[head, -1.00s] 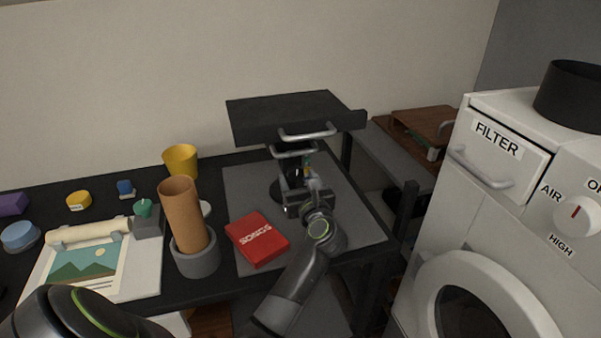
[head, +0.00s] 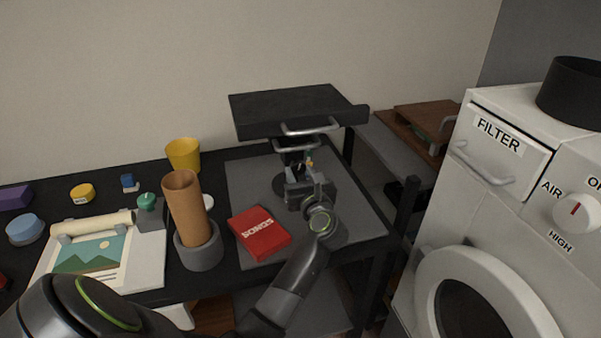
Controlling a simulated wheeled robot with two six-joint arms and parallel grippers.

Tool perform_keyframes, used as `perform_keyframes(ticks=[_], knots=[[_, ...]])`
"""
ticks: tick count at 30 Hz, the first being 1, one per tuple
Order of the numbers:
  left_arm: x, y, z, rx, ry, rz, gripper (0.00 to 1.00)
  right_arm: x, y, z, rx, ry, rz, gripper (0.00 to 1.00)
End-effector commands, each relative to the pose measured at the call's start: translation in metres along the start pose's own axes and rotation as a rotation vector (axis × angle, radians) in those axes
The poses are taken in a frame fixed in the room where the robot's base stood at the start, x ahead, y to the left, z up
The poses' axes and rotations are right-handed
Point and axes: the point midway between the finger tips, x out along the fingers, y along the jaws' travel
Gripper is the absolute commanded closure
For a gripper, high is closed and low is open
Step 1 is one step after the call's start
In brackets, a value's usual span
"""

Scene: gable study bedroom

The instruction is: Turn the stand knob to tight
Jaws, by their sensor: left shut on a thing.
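The stand has a wide dark top (head: 290,110) with a metal handle on its front, on a dark column and round foot (head: 280,186) at the back of the desk mat. My left gripper (head: 306,178) is at the column, below the top, shut on the stand knob. The jaws hide most of the knob, and I cannot read its setting. A small yellow and blue spot (head: 309,163) shows just above the jaws. My right gripper is not in view.
A red book (head: 259,233) lies left of my left wrist. A cork-coloured tube (head: 187,208) stands in a grey holder, with a yellow cup (head: 184,154) behind. A white machine (head: 480,215) with a FILTER drawer stands to the right.

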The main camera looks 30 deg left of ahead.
Motion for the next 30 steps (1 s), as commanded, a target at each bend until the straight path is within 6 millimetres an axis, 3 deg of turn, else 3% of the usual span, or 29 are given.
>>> perform_keyframes(ticks=[6,30], knots=[[0.000,0.001,0.005,0.135,0.001,-0.001,0.85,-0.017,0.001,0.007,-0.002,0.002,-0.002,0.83],[0.000,0.002,0.006,0.888,0.001,-0.002,0.85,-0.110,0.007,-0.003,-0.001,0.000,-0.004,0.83]])
